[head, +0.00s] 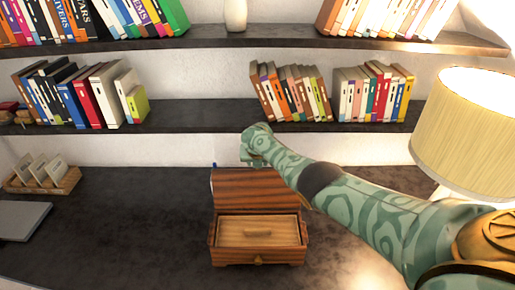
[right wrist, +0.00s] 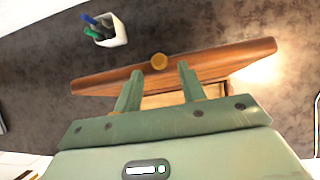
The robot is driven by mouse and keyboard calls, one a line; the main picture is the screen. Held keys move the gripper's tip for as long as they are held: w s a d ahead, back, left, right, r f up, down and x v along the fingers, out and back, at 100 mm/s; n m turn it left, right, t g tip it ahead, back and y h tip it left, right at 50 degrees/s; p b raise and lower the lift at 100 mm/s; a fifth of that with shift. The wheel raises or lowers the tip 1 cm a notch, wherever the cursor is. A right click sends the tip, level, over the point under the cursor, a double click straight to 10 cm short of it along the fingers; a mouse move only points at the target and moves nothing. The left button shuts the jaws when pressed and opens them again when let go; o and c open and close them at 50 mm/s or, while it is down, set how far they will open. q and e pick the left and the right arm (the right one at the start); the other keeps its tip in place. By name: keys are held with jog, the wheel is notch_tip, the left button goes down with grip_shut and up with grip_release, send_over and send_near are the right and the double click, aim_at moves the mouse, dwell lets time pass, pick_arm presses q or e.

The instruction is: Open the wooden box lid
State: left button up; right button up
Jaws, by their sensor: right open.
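The wooden box (head: 257,253) stands on the dark desk with its striped lid (head: 255,188) raised at the back. A light wooden panel with a small handle (head: 257,233) shows inside it, and a small knob is on its front. My right gripper (head: 252,148) is above and behind the raised lid; its fingertips are hidden in the head view. In the right wrist view the gripper (right wrist: 158,88) is open and empty. Its fingers point at the lid (right wrist: 225,58), with the round lid knob (right wrist: 158,61) just beyond the fingertips. My left gripper is out of view.
A white cup with pens (right wrist: 108,30) stands beyond the lid. A lit lamp (head: 466,125) is at the right, and a card holder (head: 45,182) at the left. Shelves with books (head: 200,115) run behind the box.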

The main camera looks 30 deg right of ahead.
jog(key=p+v, duration=0.7)
jog(key=v, duration=0.8)
jog(key=shift+r, duration=0.2)
